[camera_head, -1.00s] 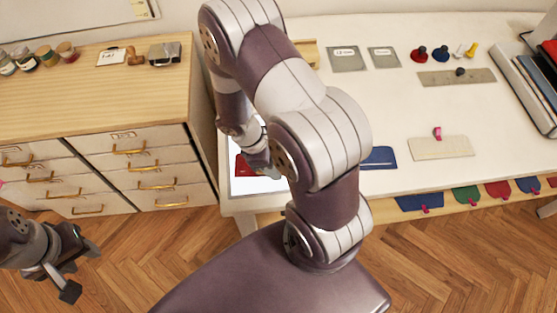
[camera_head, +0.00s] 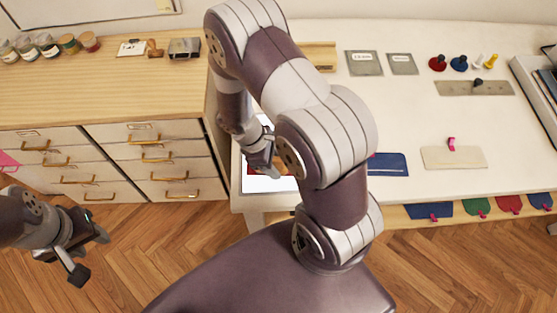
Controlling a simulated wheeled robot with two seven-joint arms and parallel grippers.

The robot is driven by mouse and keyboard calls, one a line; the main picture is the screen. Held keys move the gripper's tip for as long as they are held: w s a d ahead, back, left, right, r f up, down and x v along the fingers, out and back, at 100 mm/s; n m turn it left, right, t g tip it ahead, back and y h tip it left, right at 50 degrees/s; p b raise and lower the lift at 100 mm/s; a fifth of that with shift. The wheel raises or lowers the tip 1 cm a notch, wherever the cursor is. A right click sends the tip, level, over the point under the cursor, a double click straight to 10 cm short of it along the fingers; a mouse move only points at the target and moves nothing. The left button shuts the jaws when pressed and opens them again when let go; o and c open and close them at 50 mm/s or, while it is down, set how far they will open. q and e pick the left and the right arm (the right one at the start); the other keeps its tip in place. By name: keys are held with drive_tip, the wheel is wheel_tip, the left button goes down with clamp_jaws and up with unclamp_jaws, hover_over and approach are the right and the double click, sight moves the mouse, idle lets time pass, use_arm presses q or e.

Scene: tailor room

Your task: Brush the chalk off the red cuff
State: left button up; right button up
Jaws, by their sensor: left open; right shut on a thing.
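The red cuff (camera_head: 251,170) lies on a white panel (camera_head: 262,186) at the left end of the white table. Only a small red part shows; my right arm and gripper hide the rest. My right gripper (camera_head: 273,169) is low over the cuff, shut on a small wooden-coloured thing, apparently a brush (camera_head: 285,169). Whether it touches the cuff cannot be told, and no chalk can be made out. My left gripper (camera_head: 90,255) is open and empty above the floor at the lower left, well away from the cuff.
A blue cloth piece (camera_head: 388,164) and a beige piece with a pink clip (camera_head: 455,158) lie right of my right arm. A wooden drawer cabinet (camera_head: 100,95) borders the table's left side.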

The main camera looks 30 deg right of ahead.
drive_tip(key=shift+w+a, duration=0.1)
drive_tip(key=shift+a, duration=0.05)
drive_tip(key=shift+a, duration=0.1)
drive_tip(key=shift+w+a+p, duration=0.3)
drive_tip(key=shift+w+a, duration=0.3)
drive_tip(key=shift+w+a, duration=0.1)
drive_tip(key=shift+a, duration=0.1)
drive_tip(key=shift+w+a, duration=0.25)
drive_tip(key=shift+a, duration=0.1)
